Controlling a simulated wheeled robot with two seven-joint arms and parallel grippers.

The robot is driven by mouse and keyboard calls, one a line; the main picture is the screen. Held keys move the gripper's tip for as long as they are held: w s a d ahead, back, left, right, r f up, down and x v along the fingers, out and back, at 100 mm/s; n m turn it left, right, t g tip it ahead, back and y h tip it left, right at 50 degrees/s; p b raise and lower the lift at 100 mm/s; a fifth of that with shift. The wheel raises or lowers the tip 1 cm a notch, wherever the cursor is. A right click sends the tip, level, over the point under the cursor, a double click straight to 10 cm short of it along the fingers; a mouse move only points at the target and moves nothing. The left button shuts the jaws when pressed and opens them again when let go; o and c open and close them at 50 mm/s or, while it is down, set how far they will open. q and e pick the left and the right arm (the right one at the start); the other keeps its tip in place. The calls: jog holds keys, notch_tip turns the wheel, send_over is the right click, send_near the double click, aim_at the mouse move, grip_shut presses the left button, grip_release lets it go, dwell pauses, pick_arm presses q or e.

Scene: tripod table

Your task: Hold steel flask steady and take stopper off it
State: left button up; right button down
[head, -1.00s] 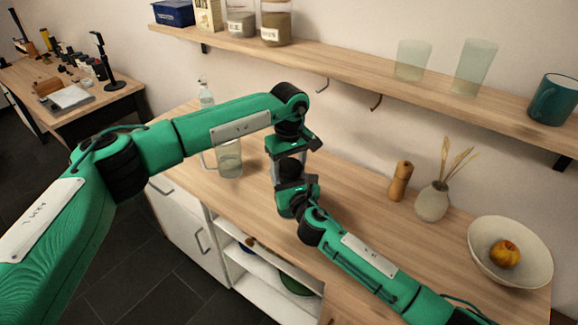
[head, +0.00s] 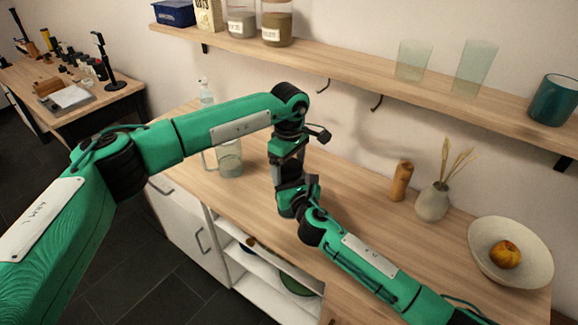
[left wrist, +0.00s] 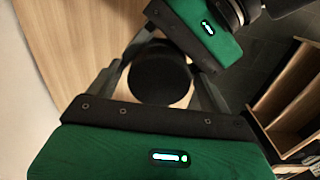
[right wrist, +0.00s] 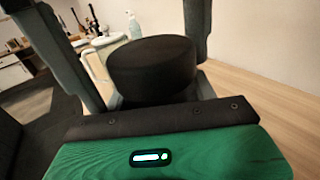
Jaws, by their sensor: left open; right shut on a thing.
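The stopper (right wrist: 152,66) is a thick black disc, upright on top of the steel flask in the right wrist view. It also shows from above as a dark disc (left wrist: 159,78) between my left fingers in the left wrist view. My left gripper (head: 283,170) points down from above, open, with a finger on either side of the stopper. My right gripper (head: 291,187) comes in from the lower right and is shut on the flask below the stopper. The flask's steel body is almost wholly hidden by the grippers.
A glass jug (head: 229,158) stands left of the grippers on the wooden counter, with a clear bottle (head: 206,92) behind it. To the right are a wooden mill (head: 401,180), a vase (head: 432,202) and a bowl (head: 535,250) of fruit. A shelf (head: 360,78) runs above.

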pick_arm(q)
notch_tip(320, 180, up, 4)
jog(key=shift+r, duration=0.3)
jog(key=c, duration=0.3)
jog(key=m, duration=0.2)
jog(key=r+m, duration=0.1)
jog(key=m, duration=0.3)
jog(key=shift+d+r+m, duration=0.1)
jog(key=shift+r+m, duration=0.25)
jog(key=shift+m, duration=0.05)
jog(key=m, duration=0.2)
jog(key=r+m, duration=0.1)
jog(key=m, duration=0.3)
jog(key=shift+r, duration=0.3)
jog(key=shift+f, duration=4)
